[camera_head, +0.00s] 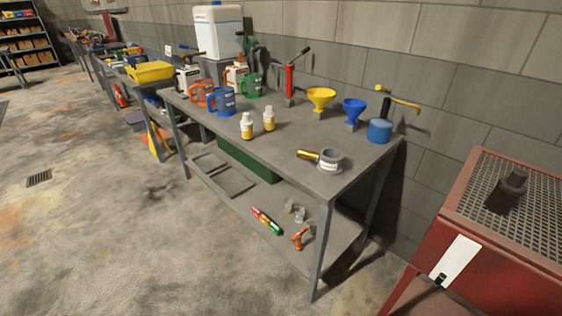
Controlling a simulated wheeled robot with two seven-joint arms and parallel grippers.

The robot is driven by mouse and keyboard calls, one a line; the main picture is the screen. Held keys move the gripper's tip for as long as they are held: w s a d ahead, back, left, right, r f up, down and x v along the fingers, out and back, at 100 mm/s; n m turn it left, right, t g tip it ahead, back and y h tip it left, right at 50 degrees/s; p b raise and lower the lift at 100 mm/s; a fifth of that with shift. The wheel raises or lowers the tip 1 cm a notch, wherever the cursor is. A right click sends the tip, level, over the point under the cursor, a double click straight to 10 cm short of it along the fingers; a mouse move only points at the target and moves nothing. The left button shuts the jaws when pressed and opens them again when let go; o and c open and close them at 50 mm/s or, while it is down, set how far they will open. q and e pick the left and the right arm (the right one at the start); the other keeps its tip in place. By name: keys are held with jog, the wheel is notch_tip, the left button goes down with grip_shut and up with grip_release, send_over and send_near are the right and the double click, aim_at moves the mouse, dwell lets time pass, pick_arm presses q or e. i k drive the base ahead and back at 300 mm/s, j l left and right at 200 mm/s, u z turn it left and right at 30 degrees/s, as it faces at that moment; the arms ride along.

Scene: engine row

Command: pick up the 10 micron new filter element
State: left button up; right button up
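No label reading 10 micron can be made out, so I cannot tell which thing is the new filter element. A short blue cylinder (380,131) stands at the right end of the grey workbench (290,150). A grey round part with a pale label (330,160) sits near the bench's front edge, beside a brass-coloured cylinder (308,155). Neither of my grippers is in view.
The bench holds two small bottles (247,126), a yellow funnel (320,98), a blue funnel (355,109), coloured jugs (222,102) and a red hand pump (289,80). Tools lie on the lower shelf (240,205). A block wall stands behind. The floor at left front is clear.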

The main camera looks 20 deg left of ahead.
aim_at(269, 117)
jog(key=u, duration=0.35)
jog(key=i+j+z, duration=0.1)
jog(key=j, duration=0.5)
jog(key=i+j+z, duration=0.1)
jog(key=i+j, duration=0.15)
jog(key=j, duration=0.35)
jog(key=i+j+z, duration=0.15)
jog(key=j, duration=0.5)
jog(key=j+z, duration=0.1)
jog(key=j, duration=0.5)
jog(key=i+j+z, duration=0.1)
jog(key=j, duration=0.55)
jog(key=i, duration=0.05)
